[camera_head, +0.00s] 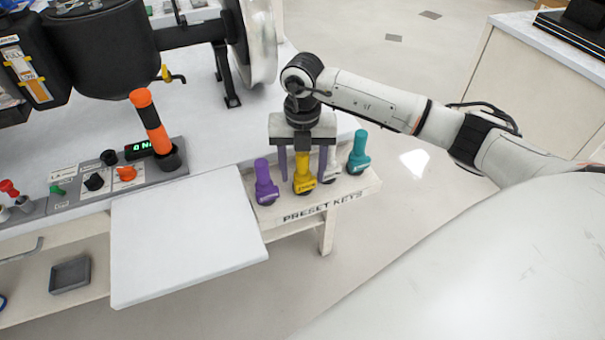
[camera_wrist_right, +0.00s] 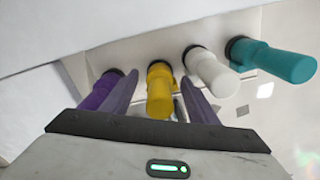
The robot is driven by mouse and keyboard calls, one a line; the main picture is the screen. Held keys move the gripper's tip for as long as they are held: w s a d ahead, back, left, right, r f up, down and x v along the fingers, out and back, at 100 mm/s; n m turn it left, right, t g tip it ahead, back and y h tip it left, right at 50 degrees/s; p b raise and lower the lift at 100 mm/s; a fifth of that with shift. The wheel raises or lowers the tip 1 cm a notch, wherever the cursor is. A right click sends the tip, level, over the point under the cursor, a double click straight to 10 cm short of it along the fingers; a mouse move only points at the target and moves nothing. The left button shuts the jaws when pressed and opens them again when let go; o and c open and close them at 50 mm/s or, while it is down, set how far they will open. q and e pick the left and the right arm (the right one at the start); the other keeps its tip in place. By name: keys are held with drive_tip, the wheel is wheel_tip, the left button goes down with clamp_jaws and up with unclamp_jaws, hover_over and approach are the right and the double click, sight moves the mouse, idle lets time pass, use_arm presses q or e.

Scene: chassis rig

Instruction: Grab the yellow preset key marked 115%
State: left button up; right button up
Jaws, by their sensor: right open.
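The yellow preset key (camera_head: 303,172) stands upright on the tray labelled PRESET KEYS (camera_head: 318,211), between a purple key (camera_head: 265,182) and a white key (camera_head: 332,168). Its marking is too small to read. My right gripper (camera_head: 303,164) points down over it, open, with one finger on each side of it. In the right wrist view the yellow key (camera_wrist_right: 160,90) lies between the two fingers, with gaps beside it. My left gripper is not in view.
A teal key (camera_head: 358,152) stands at the tray's right end. The purple key is close to the left finger and the white key close to the right one. A white board (camera_head: 185,235) lies left of the tray. A control panel with an orange-black lever (camera_head: 150,122) is further left.

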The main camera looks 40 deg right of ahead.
drive_tip(key=shift+f, duration=0.15)
drive_tip(key=shift+c, duration=0.5)
drive_tip(key=c, duration=1.2)
